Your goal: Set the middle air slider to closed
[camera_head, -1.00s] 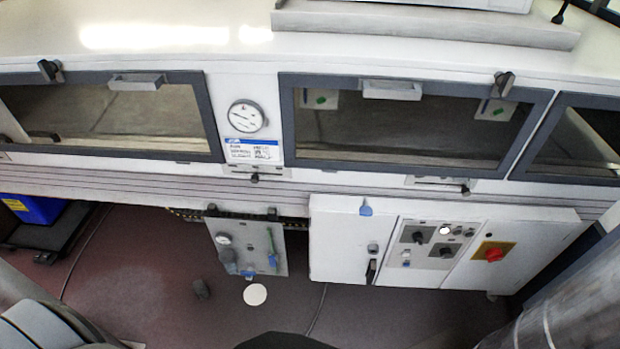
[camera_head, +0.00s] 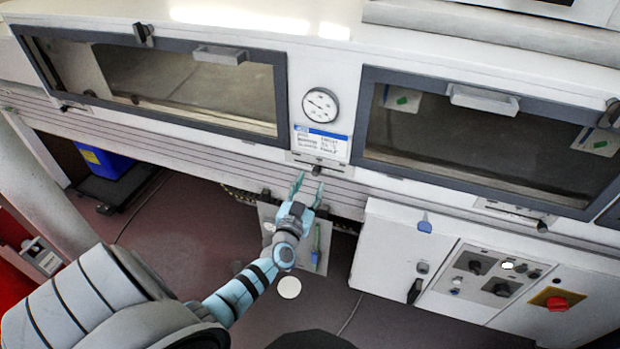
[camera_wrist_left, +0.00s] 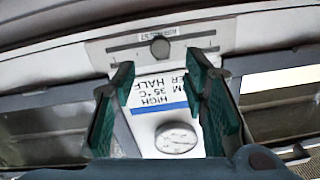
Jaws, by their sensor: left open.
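The middle air slider (camera_head: 317,169) is a small dark knob on a pale slotted plate below the round gauge and label, between two windows. In the left wrist view its knob (camera_wrist_left: 160,47) stands near the middle of the slot. A small tag beside the knob is too small to read. My left gripper (camera_head: 308,183) is open and empty, just below and in front of the slider in the head view. In the left wrist view its two green fingers (camera_wrist_left: 162,72) point toward the slider plate, one to each side of the knob and apart from it. My right gripper is not in view.
The round gauge (camera_head: 320,105) and blue-banded label (camera_head: 322,142) sit above the slider. Other slider knobs show at left (camera_head: 65,108) and right (camera_head: 541,226). A hanging panel (camera_head: 266,222) is behind my left forearm. A white control cabinet (camera_head: 385,250) stands at right.

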